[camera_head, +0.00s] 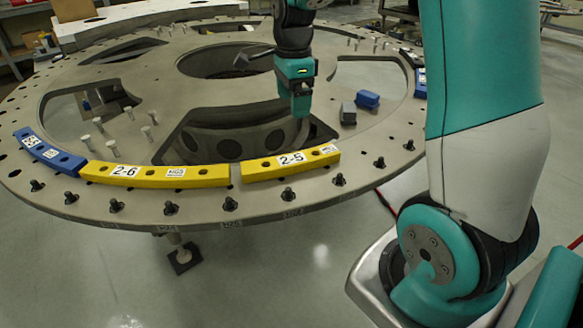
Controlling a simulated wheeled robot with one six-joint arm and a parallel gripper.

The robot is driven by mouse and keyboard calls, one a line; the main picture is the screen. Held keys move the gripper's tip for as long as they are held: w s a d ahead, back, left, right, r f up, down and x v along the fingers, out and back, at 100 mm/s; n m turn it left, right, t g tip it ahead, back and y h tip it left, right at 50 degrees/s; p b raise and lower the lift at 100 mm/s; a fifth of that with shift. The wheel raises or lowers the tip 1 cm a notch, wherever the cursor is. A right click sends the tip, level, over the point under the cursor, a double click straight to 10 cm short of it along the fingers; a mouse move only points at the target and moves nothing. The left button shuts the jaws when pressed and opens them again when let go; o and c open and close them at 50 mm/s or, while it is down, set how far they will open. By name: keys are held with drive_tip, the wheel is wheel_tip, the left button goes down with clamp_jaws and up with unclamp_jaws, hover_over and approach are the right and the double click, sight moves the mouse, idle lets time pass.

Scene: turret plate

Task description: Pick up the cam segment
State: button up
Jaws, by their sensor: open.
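Curved cam segments lie along the near rim of the round grey turret plate (225,207). A yellow segment marked 2-5 (291,163) is at the right. A yellow segment marked 2-6 (155,175) is left of it, with a small gap between them. A blue segment (50,152) with white labels sits left of 2-6. Part of another blue segment (420,83) shows at the right rim, partly behind my arm. My gripper (301,108) points down over the plate's inner area, beyond segment 2-5 and apart from it. It is open, with no object visible in it.
A grey block (348,113) and a blue block (367,99) lie on the plate right of my gripper. Upright pins stand on the plate, and dark bolts line its near rim. Large openings cut through the plate.

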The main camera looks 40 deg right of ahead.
approach(291, 159)
drive_tip(key=f, duration=0.5)
drive_tip(key=shift+d+f+p, duration=0.1)
drive_tip(key=shift+d+p, duration=0.2)
drive_tip(key=f, duration=0.5)
drive_tip(key=shift+a+f+p, duration=0.1)
drive_tip(key=shift+a+p, duration=0.1)
drive_tip(key=shift+p, duration=0.2)
drive_tip(key=c, duration=1.1)
drive_tip(key=shift+c, duration=0.6)
